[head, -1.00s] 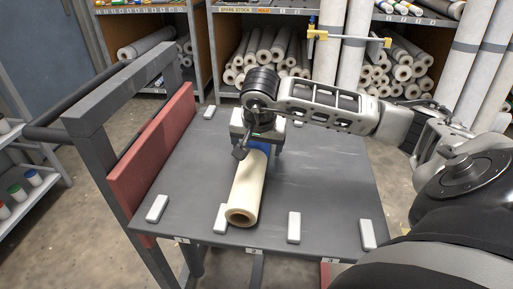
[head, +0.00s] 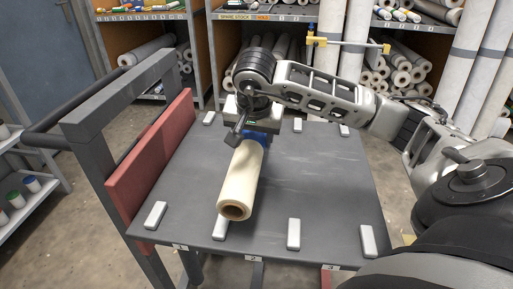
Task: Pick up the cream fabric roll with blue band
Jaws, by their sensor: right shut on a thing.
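The cream fabric roll (head: 243,180) is in the middle of the head view, over the grey cart top. Its open end faces me and its blue band (head: 259,137) shows at the far part, under my gripper. My right gripper (head: 250,132) comes from above and is shut on the roll around the blue band. The roll looks raised a little off the cart top. The fingertips are mostly hidden by the wrist and the roll. My left gripper is not in view.
The grey cart top (head: 320,185) has several white blocks, one at the front right (head: 367,241). A red board (head: 150,152) and a dark frame (head: 85,130) stand on its left. Shelves with many rolls (head: 405,75) stand behind.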

